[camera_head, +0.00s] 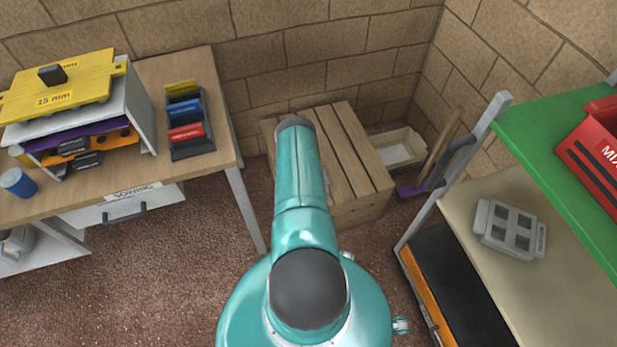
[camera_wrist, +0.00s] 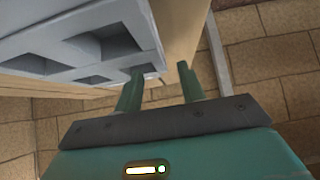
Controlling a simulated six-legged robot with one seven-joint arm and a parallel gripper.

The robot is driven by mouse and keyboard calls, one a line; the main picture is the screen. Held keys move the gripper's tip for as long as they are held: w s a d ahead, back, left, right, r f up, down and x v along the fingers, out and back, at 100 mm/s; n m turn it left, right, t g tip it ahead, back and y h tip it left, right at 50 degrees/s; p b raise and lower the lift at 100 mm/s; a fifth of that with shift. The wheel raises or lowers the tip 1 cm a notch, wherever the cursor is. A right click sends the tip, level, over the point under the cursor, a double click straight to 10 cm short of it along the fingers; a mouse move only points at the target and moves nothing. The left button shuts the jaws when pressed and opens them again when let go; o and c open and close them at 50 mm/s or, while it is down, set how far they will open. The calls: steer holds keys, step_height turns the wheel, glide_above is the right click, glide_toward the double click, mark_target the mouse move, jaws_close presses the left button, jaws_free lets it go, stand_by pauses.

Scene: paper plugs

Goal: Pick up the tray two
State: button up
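No label reading "two" is legible, so I cannot tell which piece is tray two. A grey tray-like block with square pockets (camera_head: 510,229) lies on the beige shelf at the right in the head view. In the wrist view, a grey piece with square pockets (camera_wrist: 75,42) fills the upper left, close to my gripper; it looks like the same block. My gripper (camera_wrist: 160,70) has its two green fingers apart. The left fingertip overlaps the piece's near edge; contact is unclear. My gripper is not visible in the head view.
A yellow "15 mm" tray (camera_head: 62,86) tops a white rack (camera_head: 142,110) on the left desk (camera_head: 190,178), above purple and orange trays. A wooden crate (camera_head: 345,165) stands by the wall. A green shelf (camera_head: 560,150) with a red box (camera_head: 597,160) overhangs the beige shelf (camera_head: 560,290).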

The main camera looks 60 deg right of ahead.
steer(key=shift+x, duration=1.4)
jaws_close()
